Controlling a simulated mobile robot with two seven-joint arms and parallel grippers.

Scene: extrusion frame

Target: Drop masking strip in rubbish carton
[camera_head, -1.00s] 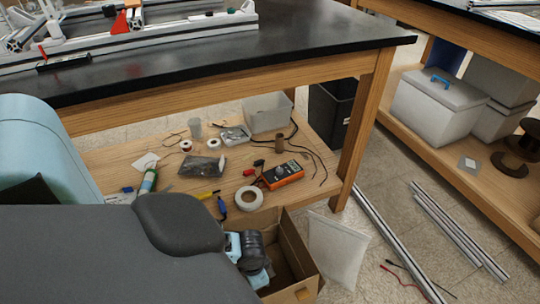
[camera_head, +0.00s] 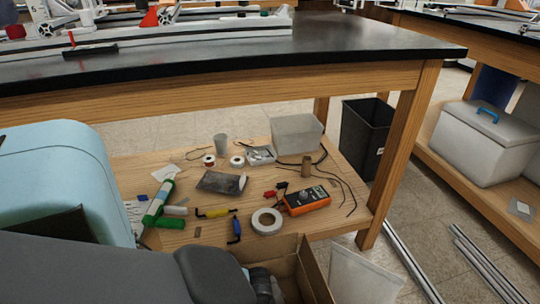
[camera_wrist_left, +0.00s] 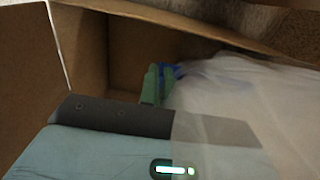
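The rubbish carton (camera_head: 318,272) is an open brown box on the floor in front of the bench's lower shelf. My left arm comes in from the left and reaches over it; in the head view its gripper is hidden. In the left wrist view the carton's inner walls (camera_wrist_left: 80,45) surround my left gripper (camera_wrist_left: 158,84), whose narrow green fingertips look close together. A small blue piece (camera_wrist_left: 172,71), perhaps the masking strip, shows beside the fingertips; I cannot tell whether it is gripped. My right gripper is out of view.
A translucent bag (camera_head: 362,277) stands right of the carton and fills the right of the wrist view (camera_wrist_left: 235,95). Metal profiles (camera_head: 410,262) lie on the floor at right.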

